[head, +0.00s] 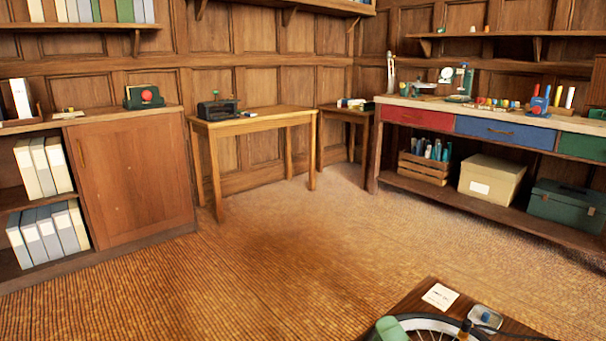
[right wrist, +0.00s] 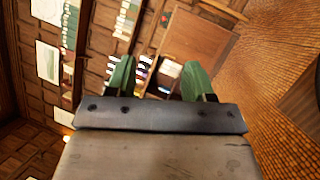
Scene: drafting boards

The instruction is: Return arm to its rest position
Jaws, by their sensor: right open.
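My right gripper (right wrist: 157,68) shows in the right wrist view with its two green fingers wide apart. It is open, with nothing between the fingertips. Beyond the fingers, the wooden cabinet (right wrist: 200,45) and its shelves of binders appear tilted and at a distance. In the head view, I cannot make out the right gripper clearly; a pale green piece (head: 390,328) at the bottom edge is cut off. My left gripper is not in view.
A low wooden surface (head: 415,299) at the bottom right bears a spoked wheel (head: 430,323), a white card and a small tray. A workbench (head: 450,106) stands right, a small table (head: 255,121) at the back, a cabinet (head: 130,185) left. The middle floor is clear.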

